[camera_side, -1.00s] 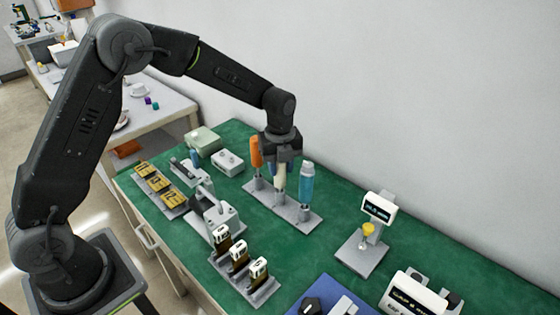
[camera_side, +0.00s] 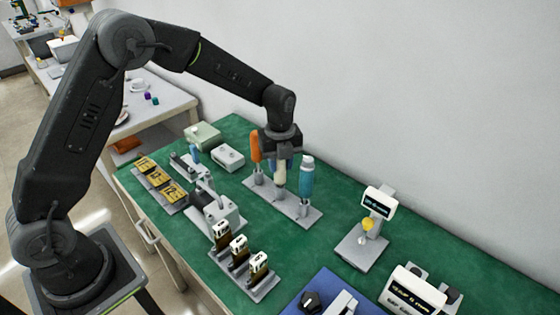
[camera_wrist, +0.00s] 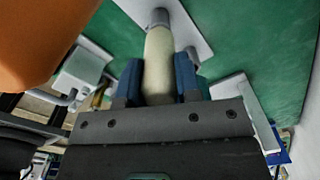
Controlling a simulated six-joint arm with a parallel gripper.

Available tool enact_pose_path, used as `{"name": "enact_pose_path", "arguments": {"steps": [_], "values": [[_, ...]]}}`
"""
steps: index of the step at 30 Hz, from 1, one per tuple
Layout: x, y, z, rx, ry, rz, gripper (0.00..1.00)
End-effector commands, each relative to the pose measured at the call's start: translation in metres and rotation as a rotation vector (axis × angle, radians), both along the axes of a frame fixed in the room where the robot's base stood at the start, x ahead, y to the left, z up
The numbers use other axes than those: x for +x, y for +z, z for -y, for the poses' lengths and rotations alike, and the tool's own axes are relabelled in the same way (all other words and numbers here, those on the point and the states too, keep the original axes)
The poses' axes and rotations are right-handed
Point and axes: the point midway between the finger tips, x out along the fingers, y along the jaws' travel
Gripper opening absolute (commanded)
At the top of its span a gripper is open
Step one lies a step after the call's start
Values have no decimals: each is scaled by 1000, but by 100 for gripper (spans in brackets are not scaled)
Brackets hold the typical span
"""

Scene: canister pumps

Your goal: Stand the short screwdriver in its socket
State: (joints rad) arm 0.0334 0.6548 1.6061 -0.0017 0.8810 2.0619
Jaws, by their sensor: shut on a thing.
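The short screwdriver with a cream handle (camera_side: 279,175) is upright over the middle of the grey rack (camera_side: 310,215). My gripper (camera_side: 280,162) is shut on its handle from above. In the wrist view the cream handle (camera_wrist: 159,60) sits between my blue fingers (camera_wrist: 160,82), and its far end meets a grey collar or post (camera_wrist: 160,18) at the plate. I cannot tell how deep it is in the socket. An orange screwdriver (camera_side: 255,146) stands to its left and a teal one (camera_side: 306,178) to its right, both close to my gripper.
A white box (camera_side: 228,157) and a grey-green box (camera_side: 203,136) lie behind left. A display stand (camera_side: 378,203) is at right. Bare green mat (camera_side: 335,240) lies between.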

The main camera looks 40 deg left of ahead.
Motion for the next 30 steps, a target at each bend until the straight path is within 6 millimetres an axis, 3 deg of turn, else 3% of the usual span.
{"name": "enact_pose_path", "arguments": {"steps": [14,15,24,30], "values": [[0,-2,0,0,0,0,7],[0,-2,0,0,0,0,33],[0,-2,0,0,0,0,61],[0,-2,0,0,0,-1,61]]}}
